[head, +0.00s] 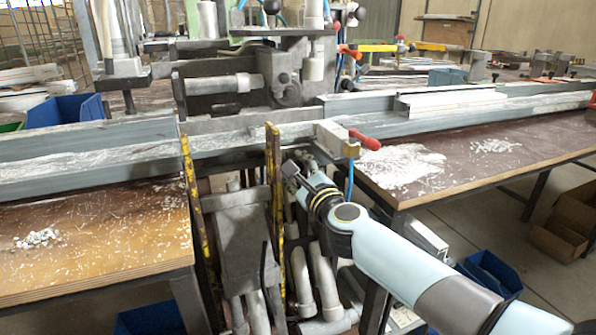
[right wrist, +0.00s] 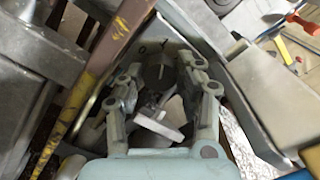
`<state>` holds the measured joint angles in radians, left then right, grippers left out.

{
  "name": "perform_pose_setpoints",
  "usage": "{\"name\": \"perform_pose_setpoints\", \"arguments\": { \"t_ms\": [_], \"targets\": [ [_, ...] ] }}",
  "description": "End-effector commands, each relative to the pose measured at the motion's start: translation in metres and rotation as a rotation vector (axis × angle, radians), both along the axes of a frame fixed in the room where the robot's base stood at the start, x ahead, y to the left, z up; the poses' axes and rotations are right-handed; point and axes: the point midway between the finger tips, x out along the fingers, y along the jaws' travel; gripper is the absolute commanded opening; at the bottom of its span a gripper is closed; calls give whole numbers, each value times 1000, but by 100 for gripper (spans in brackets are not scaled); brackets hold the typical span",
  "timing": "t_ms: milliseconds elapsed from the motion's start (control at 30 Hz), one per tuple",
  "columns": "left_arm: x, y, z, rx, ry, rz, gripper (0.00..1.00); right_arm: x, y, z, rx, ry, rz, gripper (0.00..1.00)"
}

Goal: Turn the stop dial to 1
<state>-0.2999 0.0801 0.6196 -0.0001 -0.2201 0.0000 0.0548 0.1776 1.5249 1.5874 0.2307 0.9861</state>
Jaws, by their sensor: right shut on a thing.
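The stop dial (right wrist: 157,72) shows in the right wrist view as a dark grey round knob with a light line on its face. Small marks that look like 0 and 1 are on the grey plate beyond it. My right gripper (right wrist: 162,66) has a finger on each side of the dial and is shut on it. In the head view, my right gripper (head: 294,172) is at the front of the machine, below the grey rail, and hides the dial. Which mark the line points to is hard to tell. My left gripper is not in view.
A yellow-black striped bar (head: 274,185) stands just left of my right gripper. A grey block with a red lever (head: 366,141) and a blue hose sits above right. The long grey profile (head: 90,160) crosses the bench. White chips (head: 400,168) lie on the right table.

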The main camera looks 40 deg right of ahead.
Motion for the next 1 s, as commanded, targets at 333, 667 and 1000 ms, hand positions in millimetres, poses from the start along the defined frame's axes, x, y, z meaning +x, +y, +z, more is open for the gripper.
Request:
{"name": "perform_pose_setpoints", "arguments": {
  "t_ms": [333, 667, 1000],
  "targets": [
    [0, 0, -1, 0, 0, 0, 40, -1, 0, -2, 31, -4, 1, 4],
    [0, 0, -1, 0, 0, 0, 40, -1, 0, -2, 30, -3, 0, 45],
    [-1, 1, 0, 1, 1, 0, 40, -7, 2, -2, 29, -4, 0, 45]
  ]
}}
